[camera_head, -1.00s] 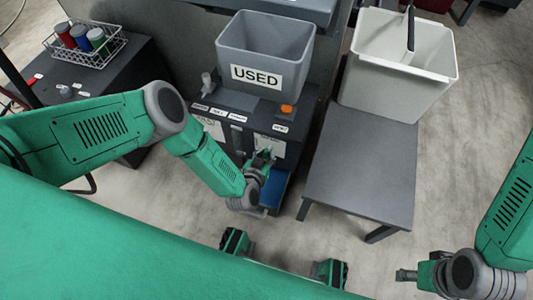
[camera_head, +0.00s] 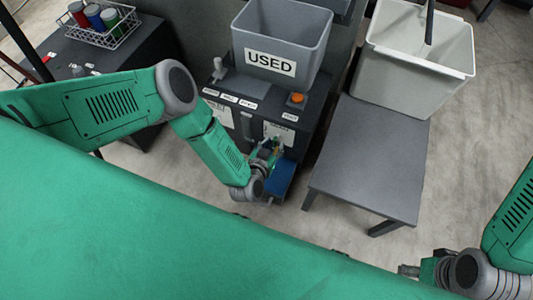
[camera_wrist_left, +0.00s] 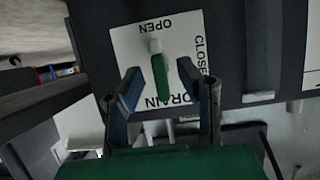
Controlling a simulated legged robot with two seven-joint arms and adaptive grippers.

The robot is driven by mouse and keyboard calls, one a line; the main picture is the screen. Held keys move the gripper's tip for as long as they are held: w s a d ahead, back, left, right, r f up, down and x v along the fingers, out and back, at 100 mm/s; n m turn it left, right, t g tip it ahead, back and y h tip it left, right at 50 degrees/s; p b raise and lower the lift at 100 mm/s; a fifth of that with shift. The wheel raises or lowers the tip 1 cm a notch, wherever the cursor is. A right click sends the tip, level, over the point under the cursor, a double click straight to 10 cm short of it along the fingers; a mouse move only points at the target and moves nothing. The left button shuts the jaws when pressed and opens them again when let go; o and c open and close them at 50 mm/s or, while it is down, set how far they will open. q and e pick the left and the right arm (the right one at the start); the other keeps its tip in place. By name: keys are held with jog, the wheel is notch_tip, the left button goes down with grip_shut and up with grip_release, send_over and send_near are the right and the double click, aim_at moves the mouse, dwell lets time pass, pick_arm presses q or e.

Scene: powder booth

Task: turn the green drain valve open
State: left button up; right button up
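The green drain valve handle (camera_wrist_left: 160,76) shows in the left wrist view, running from a pale pivot toward the word DRAIN on a white label (camera_wrist_left: 124,45). My left gripper (camera_wrist_left: 163,72) is open, with one blue-padded finger on each side of the handle and visible gaps between. In the head view my left gripper (camera_head: 268,154) is at the front of the dark cabinet (camera_head: 262,108) and mostly hides the valve. My right gripper (camera_head: 408,270) is low at the right, away from the cabinet, its fingers too small to judge.
A grey bin marked USED (camera_head: 282,38) stands on the cabinet beside an orange knob (camera_head: 296,98). A blue object (camera_head: 280,182) is below my left gripper. A grey table (camera_head: 370,155) with a white bin (camera_head: 415,65) is right. A wire rack (camera_head: 105,25) holds coloured cups.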

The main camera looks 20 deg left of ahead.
pick_arm(q)
jog(key=v, duration=1)
jog(key=shift+s, duration=0.15)
jog(key=shift+r, duration=0.15)
